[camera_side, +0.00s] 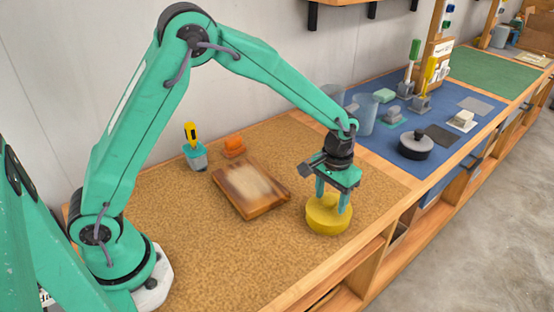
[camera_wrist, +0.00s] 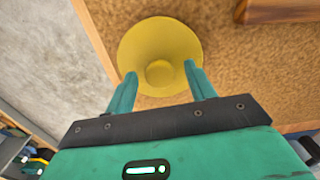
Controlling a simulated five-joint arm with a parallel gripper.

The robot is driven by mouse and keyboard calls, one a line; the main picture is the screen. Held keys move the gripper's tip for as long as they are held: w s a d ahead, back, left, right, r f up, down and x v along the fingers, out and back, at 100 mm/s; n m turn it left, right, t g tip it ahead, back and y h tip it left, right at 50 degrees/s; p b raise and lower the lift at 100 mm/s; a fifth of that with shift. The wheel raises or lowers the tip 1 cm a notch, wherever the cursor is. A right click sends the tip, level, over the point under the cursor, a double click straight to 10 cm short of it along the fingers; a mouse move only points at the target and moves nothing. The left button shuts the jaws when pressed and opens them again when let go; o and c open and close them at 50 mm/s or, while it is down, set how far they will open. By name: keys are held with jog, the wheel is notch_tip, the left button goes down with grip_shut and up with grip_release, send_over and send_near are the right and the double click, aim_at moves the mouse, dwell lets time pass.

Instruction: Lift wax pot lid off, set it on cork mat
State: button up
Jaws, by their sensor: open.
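The yellow wax pot (camera_side: 324,222) is a squat round shape standing on the tan cork mat (camera_side: 235,270) near the bench's front edge. In the wrist view its yellow lid (camera_wrist: 160,36) is seen from above, with a small round knob (camera_wrist: 159,73). The lid is on, and I cannot make out the seam below it. My gripper (camera_side: 332,203) points down over the pot. Its fingers (camera_wrist: 160,70) are open, one on each side of the knob, with gaps between. In the side view the near finger covers part of the lid, and the knob is hidden.
A wooden board (camera_side: 248,188) lies left of the pot. A dark knobbed pot (camera_side: 416,146) stands on the blue mat (camera_side: 382,165) at right. Cork is clear at front left.

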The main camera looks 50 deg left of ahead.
aim_at(330, 199)
grip_shut()
jog(key=shift+r, duration=0.55)
dwell(0.8)
jog(key=shift+r, duration=1.85)
jog(key=shift+s, duration=0.15)
jog(key=s+f, duration=0.1)
jog(key=s, duration=1.4)
jog(key=shift+d+f, duration=0.4)
jog(key=shift+d, duration=0.05)
